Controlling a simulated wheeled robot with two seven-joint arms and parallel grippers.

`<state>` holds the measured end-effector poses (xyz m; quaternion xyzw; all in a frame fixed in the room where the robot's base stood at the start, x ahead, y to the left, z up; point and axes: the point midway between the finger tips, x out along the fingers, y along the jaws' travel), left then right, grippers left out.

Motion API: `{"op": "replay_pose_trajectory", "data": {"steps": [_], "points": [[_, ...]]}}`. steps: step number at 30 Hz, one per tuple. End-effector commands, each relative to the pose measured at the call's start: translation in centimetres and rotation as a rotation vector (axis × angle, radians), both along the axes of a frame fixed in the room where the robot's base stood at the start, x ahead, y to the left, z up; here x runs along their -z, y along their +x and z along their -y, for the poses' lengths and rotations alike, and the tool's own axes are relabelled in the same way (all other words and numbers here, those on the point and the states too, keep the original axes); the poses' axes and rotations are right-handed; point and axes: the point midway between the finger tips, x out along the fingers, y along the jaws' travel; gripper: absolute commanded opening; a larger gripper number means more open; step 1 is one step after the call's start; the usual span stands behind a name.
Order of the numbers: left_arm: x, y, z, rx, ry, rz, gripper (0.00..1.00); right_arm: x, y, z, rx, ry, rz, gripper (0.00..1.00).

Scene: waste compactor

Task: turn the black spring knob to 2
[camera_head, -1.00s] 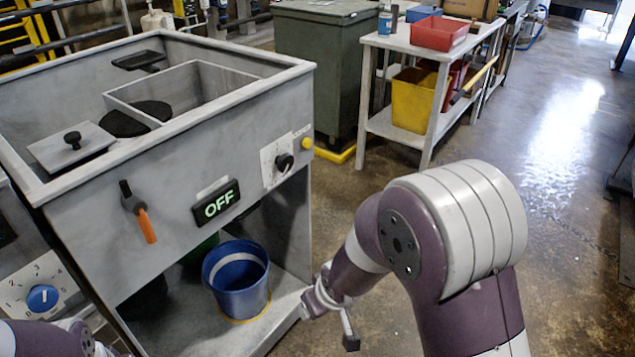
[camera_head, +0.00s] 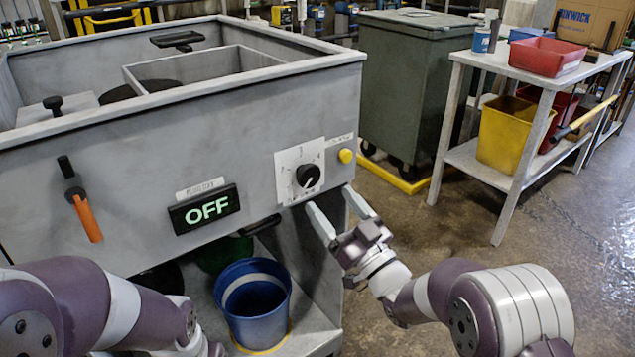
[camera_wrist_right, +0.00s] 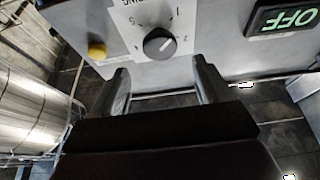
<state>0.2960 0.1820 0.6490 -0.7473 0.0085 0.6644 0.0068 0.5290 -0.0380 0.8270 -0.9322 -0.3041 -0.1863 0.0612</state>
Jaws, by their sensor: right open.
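The black knob (camera_head: 308,175) sits on a white dial plate (camera_head: 290,158) on the front of the grey compactor. In the right wrist view the knob (camera_wrist_right: 159,43) has a white pointer line, and several numbers surround it. The line points toward the upper right there, between the 1 and the 2. My right gripper (camera_head: 337,205) is open and empty, just below the knob and apart from it. Its two fingers (camera_wrist_right: 160,85) also show in the wrist view. My left arm is at the lower left; its gripper fingers are not visible.
A yellow button (camera_head: 346,156) is right of the dial. A display reading OFF (camera_head: 205,209) and an orange-handled lever (camera_head: 86,215) are to the left. A blue bucket (camera_head: 255,305) stands on the shelf below. A side table (camera_head: 490,165) stands at the right.

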Motion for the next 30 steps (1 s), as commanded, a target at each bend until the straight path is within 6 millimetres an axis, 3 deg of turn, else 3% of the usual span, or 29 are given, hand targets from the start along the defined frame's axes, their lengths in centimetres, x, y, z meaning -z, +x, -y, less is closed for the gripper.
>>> {"op": "replay_pose_trajectory", "data": {"steps": [3, 9, 19, 20, 24, 30], "points": [[0.8, 0.0, 0.0, 0.0, 0.0, 0.0, 0.68, -0.9, 2.2, -1.7, -0.001, 0.0, 0.003, 0.77], [1.3, 0.0, 0.0, 0.0, 0.0, 0.0, 0.68, -2.2, 4.7, -3.4, 0.001, -0.001, 0.0, 0.77], [1.3, 0.0, 0.0, 0.0, 0.0, 0.0, 0.68, -2.6, 5.3, -3.8, 0.002, -0.001, -0.002, 0.77], [1.3, 0.0, 0.0, 0.0, 0.0, 0.0, 0.68, -2.6, 5.3, -3.7, 0.002, -0.001, -0.002, 0.71], [1.3, 0.0, 0.0, 0.0, 0.0, 0.0, 0.68, -2.6, 5.2, -3.7, 0.002, -0.001, -0.002, 0.25], [1.2, 0.0, 0.0, 0.0, 0.0, 0.0, 0.68, -2.6, 5.2, -3.7, 0.002, 0.004, -0.005, 0.25]]}}
